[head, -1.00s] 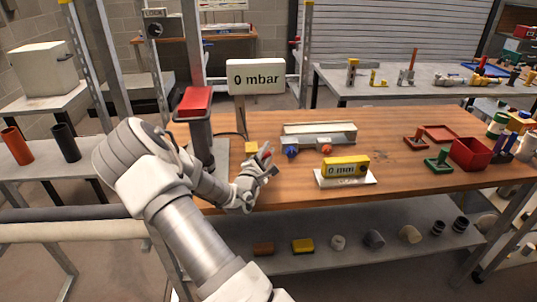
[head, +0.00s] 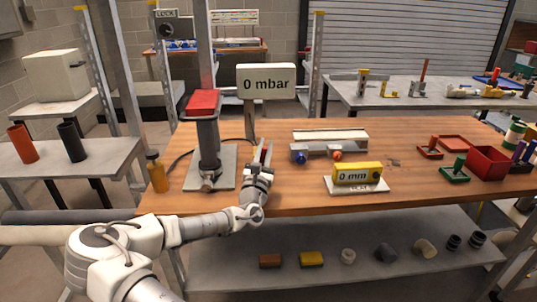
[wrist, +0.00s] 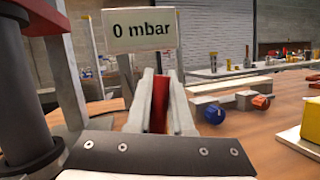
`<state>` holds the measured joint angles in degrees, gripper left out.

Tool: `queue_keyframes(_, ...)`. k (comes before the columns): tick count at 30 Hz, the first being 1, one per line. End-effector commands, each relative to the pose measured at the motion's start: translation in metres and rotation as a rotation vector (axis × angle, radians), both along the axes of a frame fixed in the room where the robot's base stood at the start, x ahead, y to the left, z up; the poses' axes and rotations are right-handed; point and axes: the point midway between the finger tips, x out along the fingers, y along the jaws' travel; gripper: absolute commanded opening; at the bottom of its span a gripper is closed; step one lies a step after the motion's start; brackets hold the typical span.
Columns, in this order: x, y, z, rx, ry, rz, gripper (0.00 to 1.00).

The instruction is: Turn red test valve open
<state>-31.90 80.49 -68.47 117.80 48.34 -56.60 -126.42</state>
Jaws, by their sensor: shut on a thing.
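My gripper (head: 263,150) stands upright over the wooden table, right of the red-topped pump stand. Its fingers close around a narrow red piece (wrist: 159,106), which looks like a red valve handle. The fingers hide most of it, so its body and how far it is turned cannot be told. The white gauge sign (head: 266,83) behind it reads "0 mbar", also in the wrist view (wrist: 140,30). To the right, a pale heater unit (head: 330,140) carries a blue knob (head: 301,157) and an orange-red knob (head: 336,156), both apart from my gripper.
The pump stand with its red top (head: 203,103) is close on the left. An amber bottle (head: 157,172) stands at the table's left edge. A yellow "0 mm" block (head: 358,173) sits front right. Red and green items lie farther right.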

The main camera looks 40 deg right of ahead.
Motion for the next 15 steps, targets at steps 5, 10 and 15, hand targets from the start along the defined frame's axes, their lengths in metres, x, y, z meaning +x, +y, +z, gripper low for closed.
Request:
queue_keyframes(5,0.0023,0.0037,-0.0007,-0.055,0.033,0.003,0.0)
queue_keyframes(10,0.0031,0.0048,0.0007,-0.08,0.049,0.002,0.0)
queue_keyframes(15,0.0034,0.005,0.0012,-0.085,0.052,0.002,0.0)
